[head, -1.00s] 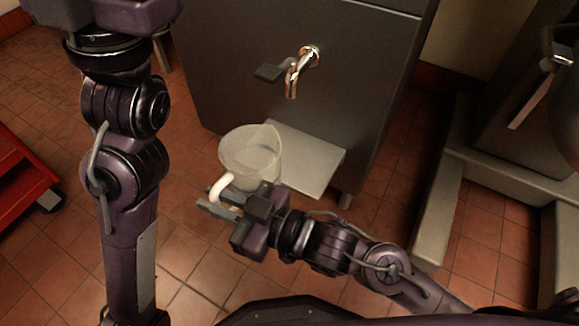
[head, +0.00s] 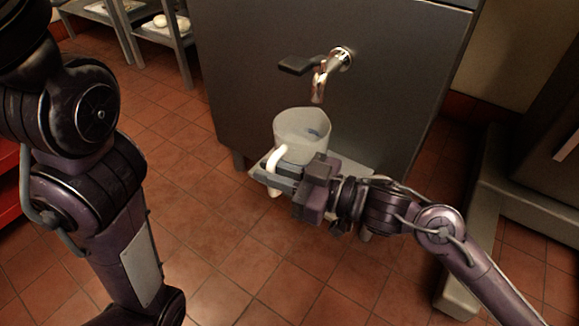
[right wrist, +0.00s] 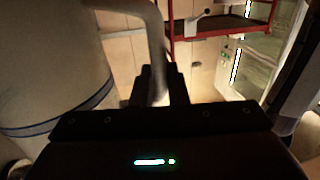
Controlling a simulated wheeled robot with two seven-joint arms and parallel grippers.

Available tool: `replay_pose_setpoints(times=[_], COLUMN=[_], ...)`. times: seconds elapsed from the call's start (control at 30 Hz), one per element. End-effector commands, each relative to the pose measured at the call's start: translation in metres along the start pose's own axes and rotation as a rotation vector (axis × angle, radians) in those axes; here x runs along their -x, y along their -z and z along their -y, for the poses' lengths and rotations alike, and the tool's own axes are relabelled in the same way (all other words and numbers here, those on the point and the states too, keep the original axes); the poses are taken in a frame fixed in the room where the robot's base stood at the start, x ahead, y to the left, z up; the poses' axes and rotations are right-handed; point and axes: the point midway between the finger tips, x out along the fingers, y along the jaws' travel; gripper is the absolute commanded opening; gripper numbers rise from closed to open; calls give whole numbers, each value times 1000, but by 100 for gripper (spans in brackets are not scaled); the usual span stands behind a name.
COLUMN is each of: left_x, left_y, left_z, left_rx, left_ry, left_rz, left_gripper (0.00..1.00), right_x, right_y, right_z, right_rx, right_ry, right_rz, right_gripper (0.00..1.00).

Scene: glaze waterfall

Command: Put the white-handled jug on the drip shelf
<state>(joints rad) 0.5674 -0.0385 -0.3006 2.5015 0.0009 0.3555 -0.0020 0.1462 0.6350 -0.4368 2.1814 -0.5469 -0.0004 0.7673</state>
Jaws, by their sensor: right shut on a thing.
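My right gripper (head: 272,178) is shut on the handle. The right wrist view shows the jug's side (right wrist: 50,70) with a blue line, and the handle (right wrist: 152,35) running down between my fingers (right wrist: 160,88). The drip shelf (head: 352,170) sticks out from the dark cabinet, largely hidden by the jug and my right gripper. The jug overlaps the shelf in the picture; I cannot tell whether it touches it. My left arm shows at the left, its gripper out of view.
A metal rack (head: 165,35) stands at the back left. A pale floor frame (head: 480,215) is at the right. The tiled floor (head: 250,250) in front is clear.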

Motion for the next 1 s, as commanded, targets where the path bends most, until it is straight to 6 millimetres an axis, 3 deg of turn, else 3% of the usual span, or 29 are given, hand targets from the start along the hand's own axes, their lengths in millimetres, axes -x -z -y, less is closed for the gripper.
replay_pose_setpoints(times=[0.13, 0.3, 0.43, 0.87, 0.9, 1.0], left_x=[5, 20, 32, 30, 30, 30], left_y=[4, 8, 11, 11, 11, 11], left_z=[0, -1, -3, -3, -3, -3], left_rx=[-4, -5, -5, -4, -4, -4], left_ry=[2, 4, 4, 4, 4, 4], left_rz=[-4, -4, -3, -4, -4, -4], left_gripper=[36, 36, 36, 36, 36, 36], right_x=[3, 10, 10, 9, 9, 9], right_y=[-1, -2, -15, -16, -18, -17], right_z=[-15, -48, -46, -46, -46, -46], right_rx=[4, 5, 1, 0, -1, 0], right_ry=[-2, -3, 1, 0, 0, 0], right_rz=[-1, -2, -2, -1, 0, 0], right_gripper=[0, 0, 0, 0, 15, 28])
